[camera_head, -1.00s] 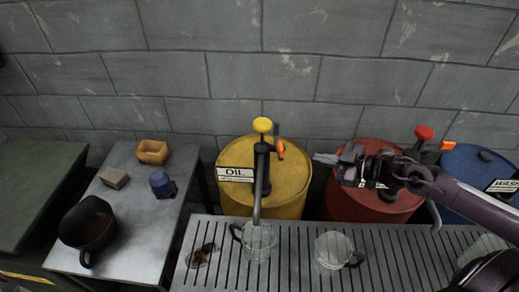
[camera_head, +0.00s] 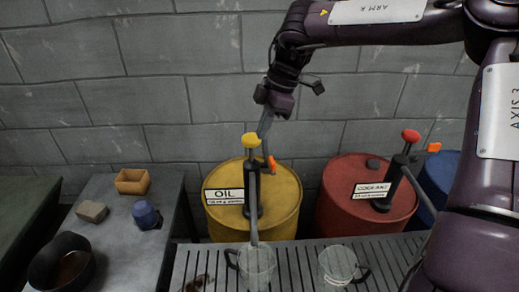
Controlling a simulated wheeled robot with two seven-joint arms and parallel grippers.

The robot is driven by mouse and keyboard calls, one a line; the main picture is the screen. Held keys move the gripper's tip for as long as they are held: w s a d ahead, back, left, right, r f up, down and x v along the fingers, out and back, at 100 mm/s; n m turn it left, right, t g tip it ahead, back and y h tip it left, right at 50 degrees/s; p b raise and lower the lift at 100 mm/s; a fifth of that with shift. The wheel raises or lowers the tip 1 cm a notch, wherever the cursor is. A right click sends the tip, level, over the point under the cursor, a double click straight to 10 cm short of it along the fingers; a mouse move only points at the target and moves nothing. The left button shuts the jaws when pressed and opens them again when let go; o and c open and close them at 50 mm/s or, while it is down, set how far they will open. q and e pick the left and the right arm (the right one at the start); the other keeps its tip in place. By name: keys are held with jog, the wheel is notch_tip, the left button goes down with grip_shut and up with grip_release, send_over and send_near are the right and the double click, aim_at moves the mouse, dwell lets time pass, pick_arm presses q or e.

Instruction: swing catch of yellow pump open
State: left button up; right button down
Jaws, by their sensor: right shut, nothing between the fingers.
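The yellow drum (camera_head: 283,215) labelled OIL carries a dark hand pump (camera_head: 253,190) with a yellow knob (camera_head: 251,140) on top. The orange-tipped catch (camera_head: 272,164) is on the pump's right side, just below and right of the knob. Whether it is swung open I cannot tell. My right gripper (camera_head: 265,126) points down from above, shut and empty, its fingertips close to the knob and above the catch. Contact with the catch cannot be made out. My left gripper is not in view.
A red drum (camera_head: 345,195) with a red-knobbed pump (camera_head: 398,170) stands to the right, a blue drum (camera_head: 440,178) beyond it. Glass jugs (camera_head: 257,266) (camera_head: 337,263) stand on the slatted grate in front. The block wall is behind.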

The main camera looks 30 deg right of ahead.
jog(key=p+x, duration=0.2)
jog(key=x, duration=0.7)
jog(key=shift+f, duration=0.35)
jog(key=d+p, duration=0.1)
jog(key=d, duration=0.1)
jog(key=s+d+p, duration=0.1)
jog(key=d, duration=0.1)
jog(key=shift+s, duration=0.25)
jog(key=shift+a, duration=0.1)
